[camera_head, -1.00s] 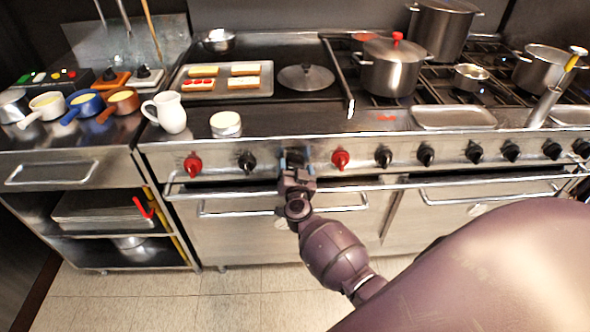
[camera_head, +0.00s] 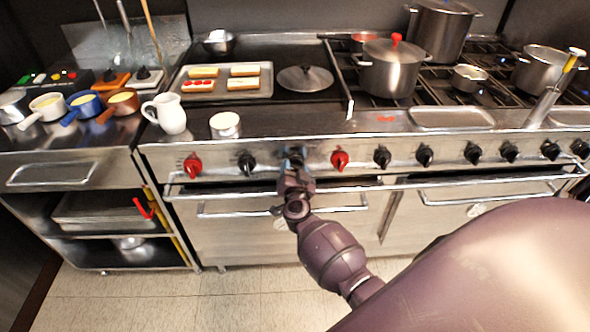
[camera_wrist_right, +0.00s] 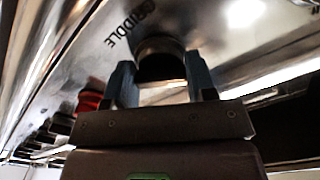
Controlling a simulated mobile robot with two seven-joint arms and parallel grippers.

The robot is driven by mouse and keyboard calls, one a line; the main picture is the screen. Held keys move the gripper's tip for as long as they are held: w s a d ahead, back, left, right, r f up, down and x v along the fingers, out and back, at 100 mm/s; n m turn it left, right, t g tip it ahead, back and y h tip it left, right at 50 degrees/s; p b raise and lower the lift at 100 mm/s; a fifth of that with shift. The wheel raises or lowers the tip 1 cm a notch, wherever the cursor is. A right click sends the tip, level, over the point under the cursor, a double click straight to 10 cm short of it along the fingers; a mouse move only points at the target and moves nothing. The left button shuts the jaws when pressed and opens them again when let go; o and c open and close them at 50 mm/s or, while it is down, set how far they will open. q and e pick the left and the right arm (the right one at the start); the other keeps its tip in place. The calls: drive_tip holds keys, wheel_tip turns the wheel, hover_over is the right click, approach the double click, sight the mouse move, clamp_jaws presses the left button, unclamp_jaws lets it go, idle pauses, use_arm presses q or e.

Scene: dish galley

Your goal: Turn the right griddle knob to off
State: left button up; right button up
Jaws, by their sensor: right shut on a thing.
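The right griddle knob (camera_wrist_right: 160,62) is dark and round, beside the printed word GRIDDLE in the right wrist view. My right gripper (camera_head: 292,164) is at the front panel in the head view, between a black knob and a red knob, and mostly hides the griddle knob there. In the right wrist view the two blue-grey fingers of this gripper (camera_wrist_right: 161,82) stand on either side of the knob and are shut on it. The knob's pointer is hidden, so its setting cannot be read. My left gripper is not in view.
A black knob (camera_head: 247,163) is to the left and a red knob (camera_head: 340,160) to the right. A steel rail (camera_head: 400,184) runs below the knobs. The griddle above holds a tray of food (camera_head: 200,88) and a round lid (camera_head: 305,78).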

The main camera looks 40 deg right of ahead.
drive_tip(key=m, duration=0.3)
drive_tip(key=shift+r, duration=0.1)
drive_tip(key=m, duration=0.4)
drive_tip(key=shift+a, duration=0.1)
drive_tip(key=m, duration=0.2)
drive_tip(key=shift+m, duration=1.4)
drive_tip(key=shift+r+m, duration=0.1)
drive_tip(key=shift+m, duration=0.3)
drive_tip(key=o, duration=0.9)
drive_tip(key=shift+o, duration=0.2)
